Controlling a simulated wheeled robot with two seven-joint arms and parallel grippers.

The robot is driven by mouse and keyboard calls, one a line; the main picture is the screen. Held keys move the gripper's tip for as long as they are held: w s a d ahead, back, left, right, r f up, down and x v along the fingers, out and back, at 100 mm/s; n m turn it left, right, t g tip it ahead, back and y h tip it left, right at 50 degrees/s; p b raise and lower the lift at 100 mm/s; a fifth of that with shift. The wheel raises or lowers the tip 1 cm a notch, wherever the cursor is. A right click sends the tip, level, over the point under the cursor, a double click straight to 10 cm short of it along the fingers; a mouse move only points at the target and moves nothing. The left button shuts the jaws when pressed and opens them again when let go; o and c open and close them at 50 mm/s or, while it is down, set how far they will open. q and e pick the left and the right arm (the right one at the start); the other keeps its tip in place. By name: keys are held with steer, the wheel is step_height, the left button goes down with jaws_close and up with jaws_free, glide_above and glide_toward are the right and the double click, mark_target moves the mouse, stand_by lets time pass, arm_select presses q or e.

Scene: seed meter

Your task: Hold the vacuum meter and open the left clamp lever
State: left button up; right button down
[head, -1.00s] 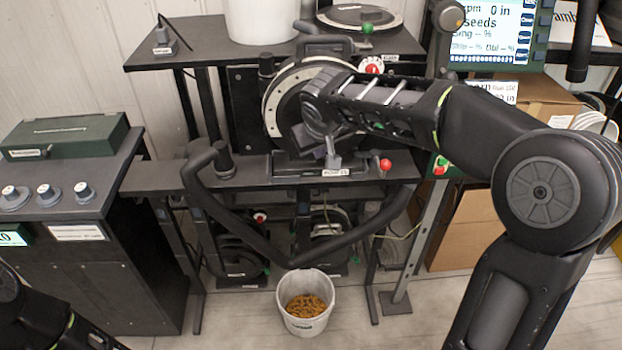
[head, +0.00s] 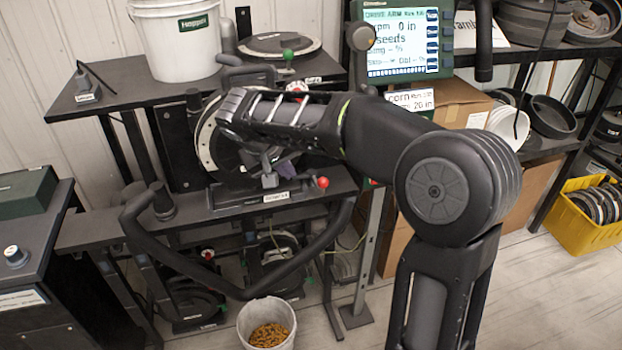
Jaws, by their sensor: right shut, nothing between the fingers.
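The vacuum meter (head: 206,146) is a round dark housing with a pale ring, upright on a stand at the bench. My right forearm crosses in front and hides much of its face. My right gripper (head: 243,150) points down in front of the meter; its fingers are dark against the housing and hard to make out. It is shut and empty; I cannot tell whether it touches the meter. A short grey lever (head: 268,171) and a red ball knob (head: 323,182) are at the meter's base. I cannot tell which part is the left clamp lever. My left gripper is out of view.
A white bucket (head: 175,45) and a round disc (head: 280,45) stand on the upper shelf. A monitor (head: 405,40) is behind my right arm. A thick black bar (head: 200,273) bends across the front. A seed pail (head: 266,318) is on the floor. A yellow crate (head: 590,235) is at right.

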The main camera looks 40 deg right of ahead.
steer(key=w+d+f+p, duration=0.2)
steer(key=d+f+p, duration=0.1)
steer(key=d+f, duration=0.4)
steer(key=shift+d+f, duration=0.35)
steer(key=shift+d, duration=0.1)
steer(key=shift+s+d, duration=0.1)
steer(key=shift+s, duration=0.05)
steer(key=shift+s+d+n, duration=0.15)
steer(key=shift+n, duration=0.15)
